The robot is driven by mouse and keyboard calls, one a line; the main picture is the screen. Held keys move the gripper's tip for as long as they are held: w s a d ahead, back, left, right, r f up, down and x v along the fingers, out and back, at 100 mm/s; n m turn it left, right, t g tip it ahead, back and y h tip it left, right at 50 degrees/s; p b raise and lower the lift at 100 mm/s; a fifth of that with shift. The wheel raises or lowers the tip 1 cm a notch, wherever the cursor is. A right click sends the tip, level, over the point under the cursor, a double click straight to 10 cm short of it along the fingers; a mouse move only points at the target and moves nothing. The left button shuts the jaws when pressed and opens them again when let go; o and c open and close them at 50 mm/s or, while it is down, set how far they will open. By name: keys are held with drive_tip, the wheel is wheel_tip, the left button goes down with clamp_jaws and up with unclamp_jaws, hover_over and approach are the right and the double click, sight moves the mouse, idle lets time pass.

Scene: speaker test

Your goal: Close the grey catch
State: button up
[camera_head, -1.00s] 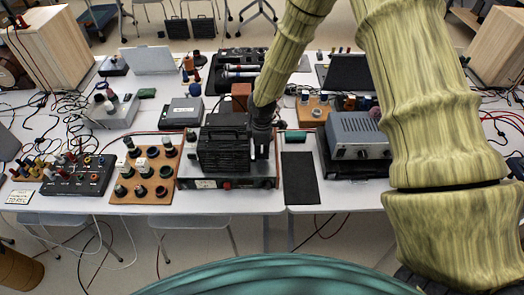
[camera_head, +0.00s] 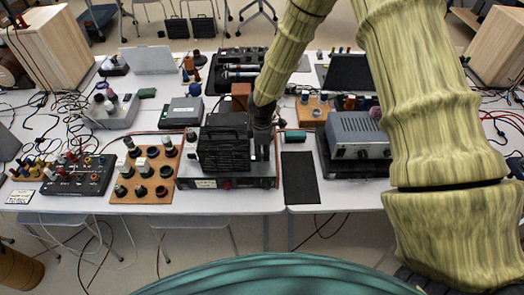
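A black ribbed case (camera_head: 224,152) stands on a flat instrument with a dark front panel (camera_head: 228,183) near the front edge of the table. A dark flat part (camera_head: 228,121) shows behind the case's top. I cannot make out the grey catch; it is too small or hidden by the case or my gripper. My gripper (camera_head: 262,154) points down just right of the case, above or at the instrument's right part. I cannot tell whether it touches the case. Its fingers are dark and small here, and their opening cannot be made out.
A wooden board with several knobs (camera_head: 127,187) is left of the instrument. A black mat (camera_head: 299,180) lies to the right, then a grey box with knobs (camera_head: 356,135). A small green box (camera_head: 295,136) is behind the mat. Cables cover the table's left side.

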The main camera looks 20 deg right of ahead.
sight(262, 153)
wheel_tip(262, 153, up, 12)
idle(0.8)
idle(0.3)
